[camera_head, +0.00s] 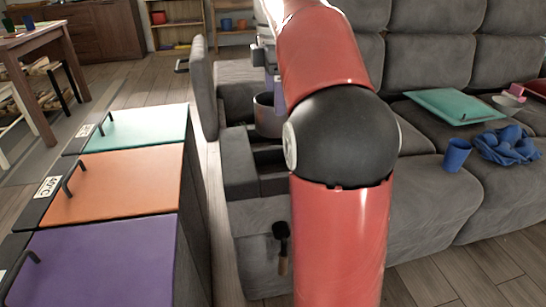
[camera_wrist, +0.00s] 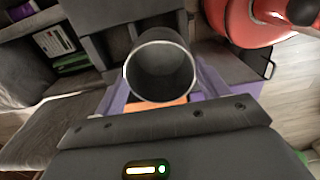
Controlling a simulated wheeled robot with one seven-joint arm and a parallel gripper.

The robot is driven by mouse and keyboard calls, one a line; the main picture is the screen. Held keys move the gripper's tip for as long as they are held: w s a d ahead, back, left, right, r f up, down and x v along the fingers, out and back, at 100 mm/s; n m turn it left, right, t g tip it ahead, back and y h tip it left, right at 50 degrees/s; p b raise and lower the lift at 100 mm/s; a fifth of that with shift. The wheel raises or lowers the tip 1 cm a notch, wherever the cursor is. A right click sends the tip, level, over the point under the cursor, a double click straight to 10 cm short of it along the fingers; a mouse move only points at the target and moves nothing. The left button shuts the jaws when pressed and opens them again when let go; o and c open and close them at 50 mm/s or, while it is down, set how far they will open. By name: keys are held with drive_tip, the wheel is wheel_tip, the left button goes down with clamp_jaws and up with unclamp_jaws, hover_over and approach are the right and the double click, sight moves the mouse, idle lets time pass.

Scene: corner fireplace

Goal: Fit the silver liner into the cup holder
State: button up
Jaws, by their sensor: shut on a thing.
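The silver liner (camera_head: 267,121) is an open-topped round cup, held upright above the grey sofa console (camera_head: 240,160). In the wrist view the liner (camera_wrist: 162,72) sits between the purple fingers of my gripper (camera_wrist: 163,88), which is shut on it, and I look into its open mouth. In the head view my arm hides most of the gripper. The console has dark recesses beside and below the liner; I cannot tell which one is the cup holder. In the wrist view a grey block with a dark opening (camera_wrist: 120,42) shows behind the liner.
Teal (camera_head: 135,128), orange (camera_head: 118,183) and purple (camera_head: 95,262) lidded bins with handles stand left of the sofa. A small dark-headed tool (camera_head: 282,247) is at the sofa's front.

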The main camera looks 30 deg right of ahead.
wheel_tip(320, 180, down, 13)
drive_tip(key=b, duration=0.3)
drive_tip(key=shift+f+b, duration=0.2)
drive_tip(key=shift+b, duration=0.15)
drive_tip(key=shift+f, duration=0.15)
drive_tip(key=o, duration=1.2)
wheel_tip(320, 180, up, 12)
drive_tip(key=p, duration=0.4)
